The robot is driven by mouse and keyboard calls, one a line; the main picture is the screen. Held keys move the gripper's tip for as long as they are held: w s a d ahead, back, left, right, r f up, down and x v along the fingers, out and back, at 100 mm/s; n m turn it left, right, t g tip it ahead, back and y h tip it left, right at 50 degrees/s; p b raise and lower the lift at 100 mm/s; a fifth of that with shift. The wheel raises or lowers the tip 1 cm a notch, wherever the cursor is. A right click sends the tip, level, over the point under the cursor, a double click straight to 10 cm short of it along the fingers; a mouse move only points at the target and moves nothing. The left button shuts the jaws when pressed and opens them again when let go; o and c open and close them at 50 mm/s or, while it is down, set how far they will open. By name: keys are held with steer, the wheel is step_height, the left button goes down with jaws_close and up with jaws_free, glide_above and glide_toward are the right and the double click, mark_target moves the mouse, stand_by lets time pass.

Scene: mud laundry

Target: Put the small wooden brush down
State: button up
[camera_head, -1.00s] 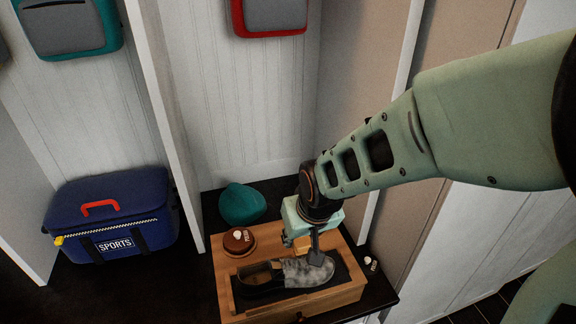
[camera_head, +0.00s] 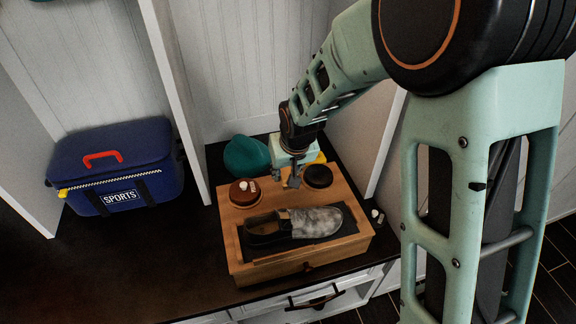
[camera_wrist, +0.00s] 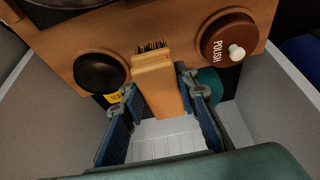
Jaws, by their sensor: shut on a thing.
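The small wooden brush (camera_wrist: 157,84) is between the fingers of my gripper (camera_wrist: 160,105) in the wrist view, its dark bristles towards the wooden box. My gripper is shut on it. In the head view my gripper (camera_head: 292,178) is over the back edge of the wooden shoe-care box (camera_head: 235,250), between two round tins. The brush is mostly hidden there by the gripper. I cannot tell whether the brush touches the box.
A grey and black shoe (camera_head: 310,224) lies on the box. The brown polish tin (camera_head: 245,193) and black tin (camera_head: 318,177) flank the gripper. A teal object (camera_head: 246,157) is behind. The dark bench (camera_head: 165,270) is clear at left; a blue sports bag (camera_head: 120,165) stands farther left.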

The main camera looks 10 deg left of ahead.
mark_target(286, 171)
steer(key=shift+w+a+f, duration=0.3)
steer(key=shift+w+f, duration=0.15)
steer(key=shift+f, duration=0.2)
steer(key=shift+w+a+f, duration=0.25)
steer(key=shift+w+f, duration=0.2)
steer(key=shift+f, duration=0.15)
steer(key=shift+w+a+f+b, duration=0.1)
steer(key=shift+f+b, duration=0.55)
steer(key=shift+f, duration=0.95)
steer(key=shift+f, duration=0.2)
steer(key=o, duration=1)
steer(key=shift+r, duration=0.1)
steer(key=shift+r, duration=0.25)
steer(key=p+v, duration=0.3)
steer(key=v, duration=0.8)
steer(key=shift+r, duration=0.35)
